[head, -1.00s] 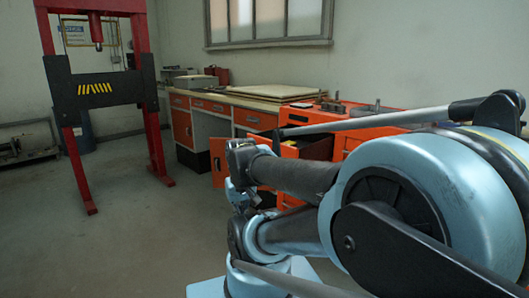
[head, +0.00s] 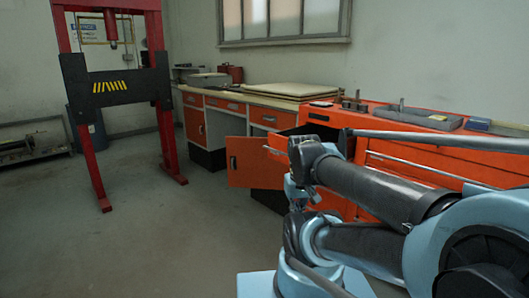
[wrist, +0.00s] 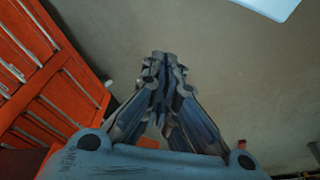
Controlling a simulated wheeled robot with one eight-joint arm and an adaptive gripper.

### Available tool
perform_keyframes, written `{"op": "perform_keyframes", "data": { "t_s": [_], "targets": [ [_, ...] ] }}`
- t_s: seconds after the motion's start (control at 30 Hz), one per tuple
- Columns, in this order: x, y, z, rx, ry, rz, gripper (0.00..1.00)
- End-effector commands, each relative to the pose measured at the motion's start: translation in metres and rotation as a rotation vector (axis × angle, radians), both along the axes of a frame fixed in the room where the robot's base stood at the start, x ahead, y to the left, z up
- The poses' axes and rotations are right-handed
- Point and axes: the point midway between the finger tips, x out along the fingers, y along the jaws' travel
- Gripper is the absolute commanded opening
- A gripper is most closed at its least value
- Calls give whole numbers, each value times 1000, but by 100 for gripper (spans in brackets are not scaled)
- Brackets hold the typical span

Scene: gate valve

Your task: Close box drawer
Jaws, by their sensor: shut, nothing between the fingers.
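The orange tool cabinet (head: 440,155) stands at the right in the head view, with drawer fronts and long handles along its face. A dark drawer side (head: 300,130) shows at its left end, behind my arm. My arm hides much of this drawer, so I cannot tell how far out it stands. My gripper (wrist: 165,60) is shut and empty in the wrist view, over the grey floor. The orange slatted cabinet front (wrist: 45,85) is to its left, apart from the fingers. In the head view I cannot make out the fingertips.
An orange door panel (head: 252,162) stands open under the workbench (head: 240,100), left of my arm. A red press frame (head: 160,95) stands at the left. The floor (head: 150,250) between is clear.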

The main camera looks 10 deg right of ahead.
Motion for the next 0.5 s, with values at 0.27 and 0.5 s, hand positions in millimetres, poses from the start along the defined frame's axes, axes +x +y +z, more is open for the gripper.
{"op": "perform_keyframes", "data": {
  "t_s": [0.27,0.5],
  "targets": [
    [46,-6,40,-160,29,315,0],
    [105,-4,75,-342,80,667,0]
  ]
}}
